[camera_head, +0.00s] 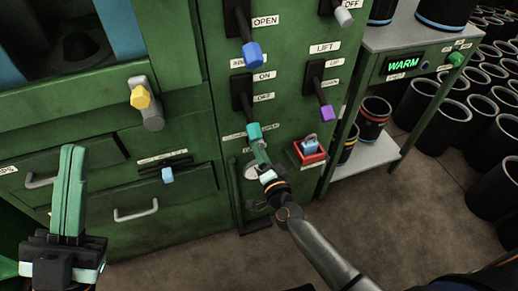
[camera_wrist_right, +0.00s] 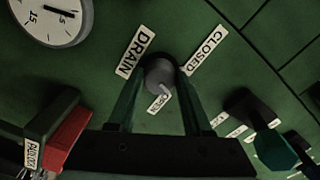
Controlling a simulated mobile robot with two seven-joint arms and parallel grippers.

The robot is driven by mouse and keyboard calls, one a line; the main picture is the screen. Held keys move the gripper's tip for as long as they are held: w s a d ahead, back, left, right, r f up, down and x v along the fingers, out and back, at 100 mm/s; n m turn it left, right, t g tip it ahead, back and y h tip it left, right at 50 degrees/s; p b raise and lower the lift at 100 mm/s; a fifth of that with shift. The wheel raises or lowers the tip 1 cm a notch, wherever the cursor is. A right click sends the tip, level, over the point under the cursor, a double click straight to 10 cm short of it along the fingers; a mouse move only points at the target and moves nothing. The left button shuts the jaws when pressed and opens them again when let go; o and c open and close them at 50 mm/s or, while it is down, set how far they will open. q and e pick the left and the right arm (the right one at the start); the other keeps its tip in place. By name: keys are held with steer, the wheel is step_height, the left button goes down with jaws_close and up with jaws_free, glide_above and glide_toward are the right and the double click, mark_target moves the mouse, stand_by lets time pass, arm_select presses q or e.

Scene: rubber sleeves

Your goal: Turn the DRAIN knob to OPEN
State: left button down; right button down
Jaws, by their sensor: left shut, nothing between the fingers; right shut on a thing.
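The DRAIN knob (camera_wrist_right: 158,68) is a dark round knob on the green panel in the right wrist view. The DRAIN label (camera_wrist_right: 136,51) is at its upper left, the CLOSED label (camera_wrist_right: 206,50) at its upper right and a small, partly covered label reading OPEN (camera_wrist_right: 154,104) below it. A pale pointer on the knob points down, close to the OPEN label. My right gripper (camera_wrist_right: 160,80) is shut on the knob, one finger on each side. In the head view my right gripper (camera_head: 262,155) hides the knob. My left gripper (camera_head: 72,155) is shut and empty, apart from the panel.
A teal-tipped lever (camera_head: 254,132) is close to my right gripper. A red padlock box (camera_head: 310,151) is to its right, and a white dial gauge (camera_wrist_right: 50,17) is near the knob. Blue (camera_head: 252,54) and purple (camera_head: 326,112) levers stick out above. Drawers (camera_head: 135,210) are at left.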

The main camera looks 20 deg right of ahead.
steer(key=m, duration=0.5)
steer(key=shift+r+m+b, duration=0.1)
steer(key=shift+m+b, duration=0.2)
steer(key=shift+b, duration=0.1)
stand_by(0.4)
steer(key=shift+c, duration=1.6)
jaws_free()
steer(key=s+p, duration=0.2)
steer(key=s, duration=1)
steer(key=shift+s+d, duration=0.2)
